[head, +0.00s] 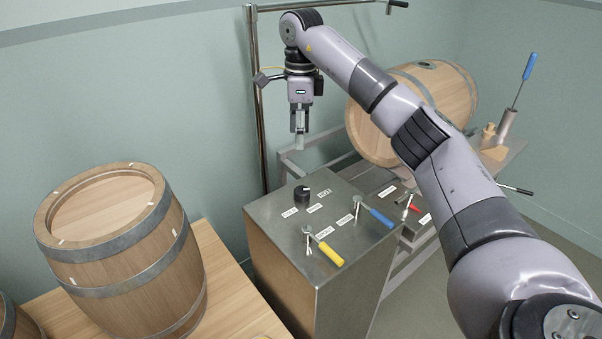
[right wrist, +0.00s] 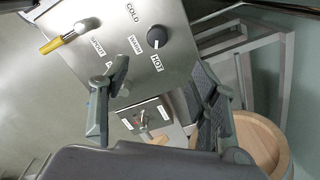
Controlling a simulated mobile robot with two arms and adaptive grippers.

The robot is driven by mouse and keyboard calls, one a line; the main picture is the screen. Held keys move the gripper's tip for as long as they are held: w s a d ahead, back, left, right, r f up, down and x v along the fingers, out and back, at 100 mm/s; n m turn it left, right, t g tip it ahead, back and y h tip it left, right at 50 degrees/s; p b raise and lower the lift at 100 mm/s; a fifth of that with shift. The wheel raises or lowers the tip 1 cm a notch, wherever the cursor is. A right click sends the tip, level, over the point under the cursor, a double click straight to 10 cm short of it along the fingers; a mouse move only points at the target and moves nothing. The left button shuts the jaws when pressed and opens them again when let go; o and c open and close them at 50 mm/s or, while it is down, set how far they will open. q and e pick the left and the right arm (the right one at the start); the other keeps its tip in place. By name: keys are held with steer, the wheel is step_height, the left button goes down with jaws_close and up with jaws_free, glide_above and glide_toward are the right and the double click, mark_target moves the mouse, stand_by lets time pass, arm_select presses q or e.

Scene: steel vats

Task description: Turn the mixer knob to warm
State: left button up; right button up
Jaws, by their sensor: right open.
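The mixer knob (head: 302,193) is a round black dial on top of the steel cabinet (head: 340,195). The labels COLD, WARM and HOT lie around it. In the right wrist view the knob (right wrist: 157,37) shows near the top, with a small white mark whose exact direction I cannot tell. My right gripper (head: 299,142) hangs pointing down above and behind the knob, apart from it. In the right wrist view its fingers (right wrist: 157,100) are spread, with nothing held between them. My left gripper is not in view.
A yellow-handled lever (head: 330,253) and a blue-handled lever (head: 380,217) stand on the same cabinet top, with a red-handled one (head: 413,205) beyond. A large barrel (head: 130,240) stands at the left, another (head: 440,90) behind my right arm. A metal post (head: 258,110) rises behind the cabinet.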

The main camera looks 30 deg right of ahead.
glide_above(302, 189)
step_height(302, 189, down, 7)
step_height(302, 189, down, 9)
steer(key=shift+s+a+r+p, duration=0.1)
steer(key=shift+p, duration=0.95)
steer(key=shift+f, duration=0.35)
steer(key=shift+c, duration=0.2)
steer(key=c, duration=1.1)
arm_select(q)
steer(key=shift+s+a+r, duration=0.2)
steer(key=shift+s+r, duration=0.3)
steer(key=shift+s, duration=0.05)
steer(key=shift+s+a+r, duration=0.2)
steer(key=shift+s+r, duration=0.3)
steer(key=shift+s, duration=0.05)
arm_select(e)
steer(key=shift+c, duration=0.2)
